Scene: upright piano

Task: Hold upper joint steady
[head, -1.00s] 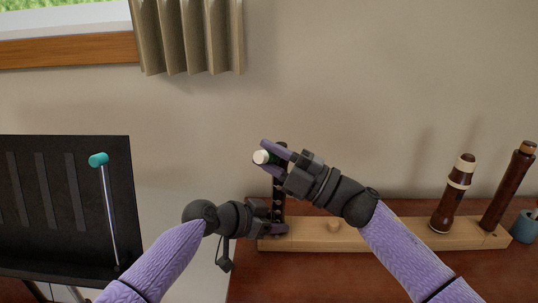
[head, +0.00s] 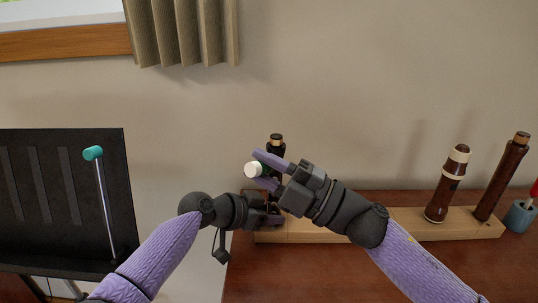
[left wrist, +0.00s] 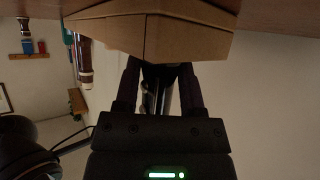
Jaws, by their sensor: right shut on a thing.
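Silver keys show on the dark tube in the left wrist view (left wrist: 160,92). My left gripper (head: 272,212) is low at the joint, with a finger on each side of it in the left wrist view; whether they press on it is unclear. My right gripper (head: 264,170) is shut on a small tube with a white round end (head: 253,170), in front of the joint's upper part. It hides the joint's middle.
The wooden stand (head: 410,222) lies on a red-brown top (head: 310,270). Two dark brown pieces (head: 446,184) (head: 503,177) stand at its right, beside a blue-grey cup (head: 519,216). A black music stand (head: 40,190) with a teal-headed rod (head: 102,195) is at left.

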